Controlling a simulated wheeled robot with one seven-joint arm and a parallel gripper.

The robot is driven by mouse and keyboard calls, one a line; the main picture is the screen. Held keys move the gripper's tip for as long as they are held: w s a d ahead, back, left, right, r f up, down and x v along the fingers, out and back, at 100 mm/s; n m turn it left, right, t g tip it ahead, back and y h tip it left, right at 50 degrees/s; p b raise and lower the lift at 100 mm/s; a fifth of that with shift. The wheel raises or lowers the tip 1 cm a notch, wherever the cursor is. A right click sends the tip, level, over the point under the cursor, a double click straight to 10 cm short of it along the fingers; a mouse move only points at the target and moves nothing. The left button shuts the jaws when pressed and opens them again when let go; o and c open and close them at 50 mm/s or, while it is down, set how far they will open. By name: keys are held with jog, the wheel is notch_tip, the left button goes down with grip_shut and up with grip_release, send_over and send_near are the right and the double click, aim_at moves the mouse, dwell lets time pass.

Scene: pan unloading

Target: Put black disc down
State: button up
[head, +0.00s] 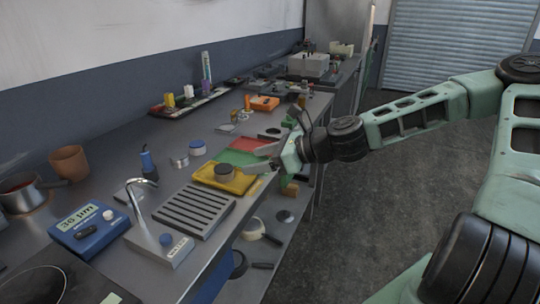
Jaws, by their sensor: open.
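A dark, short disc (224,172) sits flat on the yellow mat or tray (242,184) on the workbench. My gripper (258,159) reaches in from the right, just above the seam between the yellow and red mats. Its two fingers are spread apart with nothing seen between them. They are to the right of the disc, apart from it.
A lower shelf under the bench holds pans.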

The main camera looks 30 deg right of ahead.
jog(key=shift+v, duration=1.55)
